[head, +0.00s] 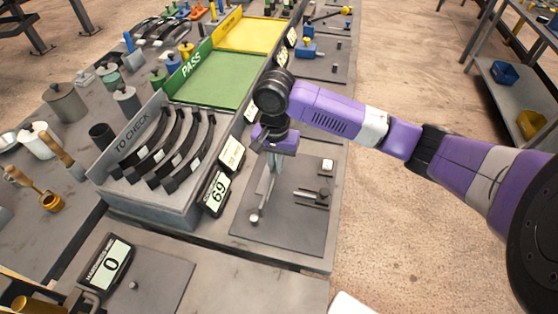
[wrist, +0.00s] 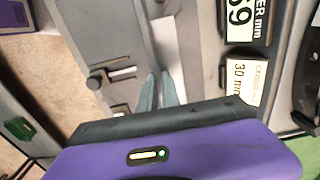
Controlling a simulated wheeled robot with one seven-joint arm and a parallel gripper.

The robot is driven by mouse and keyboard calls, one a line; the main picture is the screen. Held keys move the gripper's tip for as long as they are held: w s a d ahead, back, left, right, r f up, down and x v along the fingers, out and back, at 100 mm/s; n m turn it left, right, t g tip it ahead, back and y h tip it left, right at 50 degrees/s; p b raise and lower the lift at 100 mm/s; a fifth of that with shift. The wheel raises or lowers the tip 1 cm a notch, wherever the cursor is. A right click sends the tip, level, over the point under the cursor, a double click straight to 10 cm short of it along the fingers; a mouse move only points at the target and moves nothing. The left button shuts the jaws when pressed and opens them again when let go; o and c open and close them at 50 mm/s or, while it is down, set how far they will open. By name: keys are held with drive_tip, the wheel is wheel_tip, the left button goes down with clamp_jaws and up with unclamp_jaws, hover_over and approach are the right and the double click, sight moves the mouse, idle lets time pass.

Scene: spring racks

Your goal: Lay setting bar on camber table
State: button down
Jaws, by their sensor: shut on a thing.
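The camber table (head: 300,238) is a flat dark grey plate beside a display (head: 215,192) that reads 69. My gripper (head: 272,172) is over the table's left part, pointing down. It is shut on the setting bar (head: 267,191), a narrow pale bar running toward the near end of the plate. In the wrist view the bar (wrist: 168,45) stretches away from the closed fingertips (wrist: 158,88), along the plate. I cannot tell whether the bar touches the table. A small post (head: 254,217) stands by the bar's near end. The fingers hide part of the bar.
A dark slide fitting (head: 312,195) sits on the plate right of the bar. The TO CHECK rack (head: 150,205) with several dark curved springs is at left. Green PASS (head: 215,82) and yellow (head: 250,35) trays lie beyond. Open floor is at right.

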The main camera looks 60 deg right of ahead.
drive_tip(key=shift+f+b, duration=2.15)
drive_tip(key=shift+b, duration=0.25)
drive_tip(key=shift+f+b, duration=0.65)
drive_tip(key=shift+f, duration=1.35)
drive_tip(key=shift+p, duration=0.7)
drive_tip(key=shift+w+a, duration=0.3)
drive_tip(key=shift+w, duration=0.45)
drive_tip(key=shift+f, duration=0.25)
drive_tip(key=c, duration=1)
unclamp_jaws()
drive_tip(key=shift+f, duration=0.1)
